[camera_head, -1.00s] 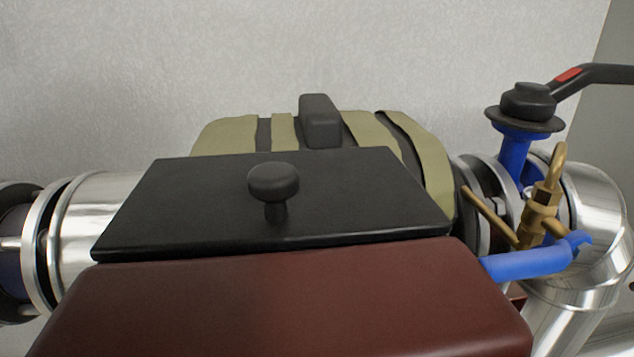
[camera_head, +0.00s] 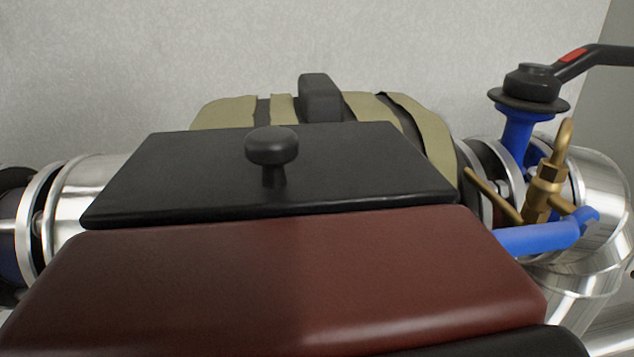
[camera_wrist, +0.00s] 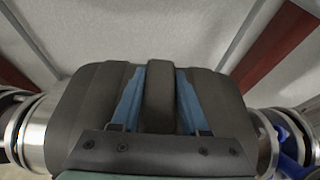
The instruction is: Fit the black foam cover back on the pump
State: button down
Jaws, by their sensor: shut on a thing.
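In the wrist view a dark grey, rounded cover (camera_wrist: 88,98) fills the middle, with an upright block-like handle (camera_wrist: 160,95) at its centre. My gripper (camera_wrist: 160,80) shows as two blue fingers on either side of this handle, shut on it. In the head view a similar dark block (camera_head: 320,97) stands on a rounded khaki body with dark bands (camera_head: 432,140). I cannot tell in either view whether the cover is fully seated.
Silver pipes (camera_head: 92,182) join from both sides. On the right are a blue valve with a black lever (camera_head: 530,90), a brass fitting (camera_head: 545,190) and a blue handle (camera_head: 540,238), close beside the pump. A pale wall (camera_head: 150,50) stands behind.

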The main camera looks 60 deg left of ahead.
jog(key=shift+f, duration=0.1)
jog(key=shift+f+b, duration=0.8)
jog(key=shift+f, duration=0.3)
jog(key=shift+f, duration=0.1)
jog(key=shift+f+b, duration=0.55)
jog(key=shift+f, duration=0.2)
jog(key=shift+c, duration=1.6)
grip_release()
jog(key=shift+o, duration=0.2)
jog(key=shift+o, duration=1.4)
